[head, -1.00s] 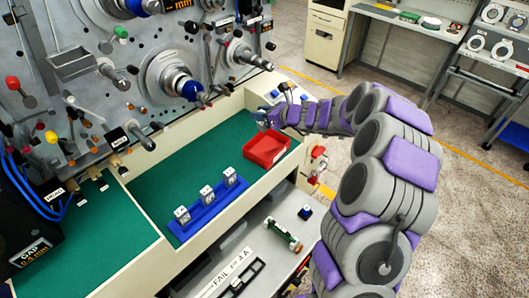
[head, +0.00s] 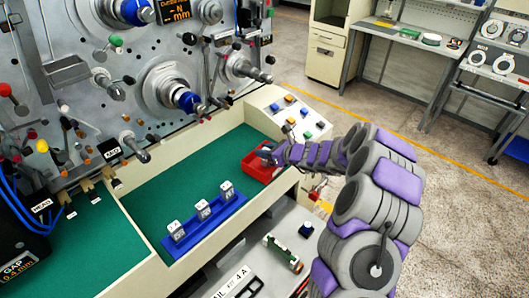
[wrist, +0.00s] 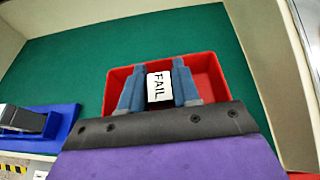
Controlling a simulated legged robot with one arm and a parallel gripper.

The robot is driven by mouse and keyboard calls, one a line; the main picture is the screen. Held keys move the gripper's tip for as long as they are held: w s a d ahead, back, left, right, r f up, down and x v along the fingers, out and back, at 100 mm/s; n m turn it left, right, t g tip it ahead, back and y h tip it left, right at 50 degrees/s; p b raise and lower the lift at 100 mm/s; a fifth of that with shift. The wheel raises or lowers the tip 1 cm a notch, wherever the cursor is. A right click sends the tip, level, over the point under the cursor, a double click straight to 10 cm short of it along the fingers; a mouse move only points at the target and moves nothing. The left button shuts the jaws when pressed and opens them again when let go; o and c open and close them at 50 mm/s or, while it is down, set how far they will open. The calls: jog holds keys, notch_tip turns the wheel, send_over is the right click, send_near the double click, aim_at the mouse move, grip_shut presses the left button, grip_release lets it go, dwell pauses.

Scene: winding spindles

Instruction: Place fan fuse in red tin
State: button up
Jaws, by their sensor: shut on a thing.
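The red tin (head: 257,173) stands on the green bench floor near its right end. It also shows in the wrist view (wrist: 212,74). My gripper (head: 268,154) reaches over the tin from the right. In the wrist view my gripper's grey-blue fingers (wrist: 159,88) are shut on a small block with a white face (wrist: 159,84) and a dark lower part. Its label looks like FAIL. The block appears above or inside the tin; its exact height is unclear. In the head view the block is hidden by my gripper.
A blue rack (head: 205,230) with three white-faced blocks stands left of the tin. A machine panel with spindles (head: 180,98) rises behind. The bench's pale front wall (head: 250,212) is close by. A sloped button box (head: 292,118) stands at the right end. Green floor between rack and tin is clear.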

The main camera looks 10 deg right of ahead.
jog(key=shift+d+r, duration=0.1)
jog(key=shift+d, duration=0.05)
jog(key=o, duration=1.1)
jog(key=shift+a, duration=0.5)
jog(key=shift+c, duration=0.2)
jog(key=shift+d, duration=0.2)
